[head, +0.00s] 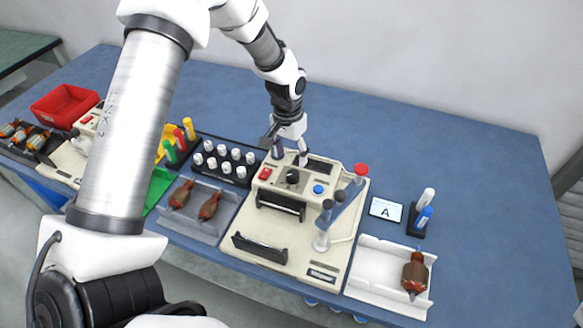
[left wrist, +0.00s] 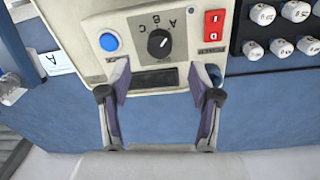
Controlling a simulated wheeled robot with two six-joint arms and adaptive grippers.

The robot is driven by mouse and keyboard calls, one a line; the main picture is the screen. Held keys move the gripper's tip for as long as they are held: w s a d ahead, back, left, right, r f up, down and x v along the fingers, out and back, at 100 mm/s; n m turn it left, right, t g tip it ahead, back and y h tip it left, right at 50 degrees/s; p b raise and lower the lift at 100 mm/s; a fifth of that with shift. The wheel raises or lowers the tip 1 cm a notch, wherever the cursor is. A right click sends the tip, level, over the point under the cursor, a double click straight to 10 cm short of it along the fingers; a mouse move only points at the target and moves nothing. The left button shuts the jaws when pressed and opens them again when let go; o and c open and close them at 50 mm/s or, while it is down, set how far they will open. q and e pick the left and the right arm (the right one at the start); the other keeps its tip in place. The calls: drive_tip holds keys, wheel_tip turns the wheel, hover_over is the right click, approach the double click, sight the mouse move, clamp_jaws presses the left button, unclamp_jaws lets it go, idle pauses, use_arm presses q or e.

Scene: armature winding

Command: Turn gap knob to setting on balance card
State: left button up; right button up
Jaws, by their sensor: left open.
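The black gap knob (head: 292,177) is on the sloped panel of the cream machine (head: 270,232). In the left wrist view the knob (left wrist: 159,43) shows upside down, with the letters A, B and C around it; I cannot tell surely which letter it points to. The balance card (head: 385,208) lies on the table right of the machine and reads A; it also shows in the left wrist view (left wrist: 57,60). My left gripper (head: 287,150) is open and empty above the back of the machine, its fingers (left wrist: 158,82) apart from the knob. My right gripper is not in view.
A red switch (head: 265,174) and a blue button (head: 319,189) flank the knob. A red-topped post (head: 361,171) stands at the machine's right. A black rack of white-capped bottles (head: 224,163) is at left. A white tray (head: 375,275) holds an armature (head: 414,273). The table behind is clear.

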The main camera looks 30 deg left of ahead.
sight(290, 173)
use_arm(q)
wheel_tip(290, 173, up, 5)
drive_tip(key=shift+a+f, duration=0.1)
drive_tip(key=shift+f, duration=0.05)
idle(0.4)
